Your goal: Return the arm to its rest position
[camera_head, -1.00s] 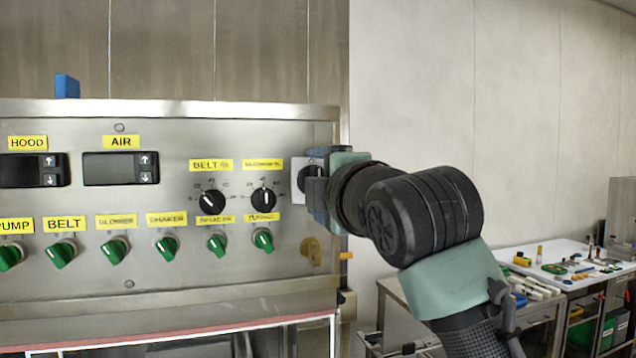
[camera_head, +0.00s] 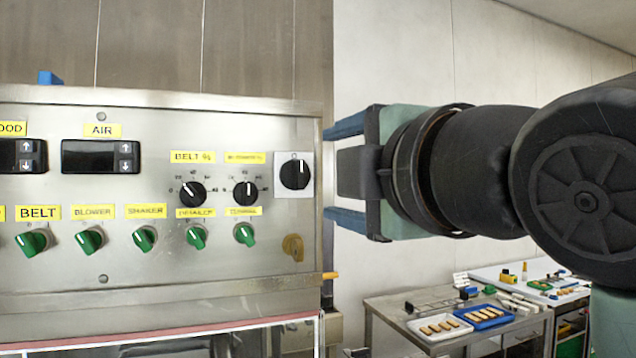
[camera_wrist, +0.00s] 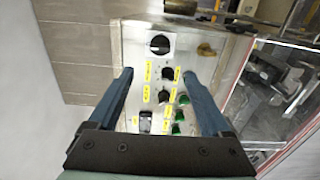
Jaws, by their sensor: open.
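My gripper (camera_head: 340,172) is in the head view, to the right of the steel control panel (camera_head: 150,270). Its two blue fingers are spread apart with nothing between them, and they point left at the panel. The fingertips look apart from the panel's right edge. A black rotary switch (camera_head: 295,174) on a white plate is just left of the fingers, its white mark pointing up. In the wrist view my gripper (camera_wrist: 160,75) is also open and empty, and the black switch (camera_wrist: 159,44) shows between and beyond the fingertips.
The panel carries several green knobs (camera_head: 145,238), two black dials and two displays (camera_head: 100,156). A yellow-brown knob (camera_head: 292,247) sits below the switch. At the lower right, a steel table (camera_head: 385,320) holds a white tray (camera_head: 440,329) and a blue tray (camera_head: 489,317). A pale wall stands behind.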

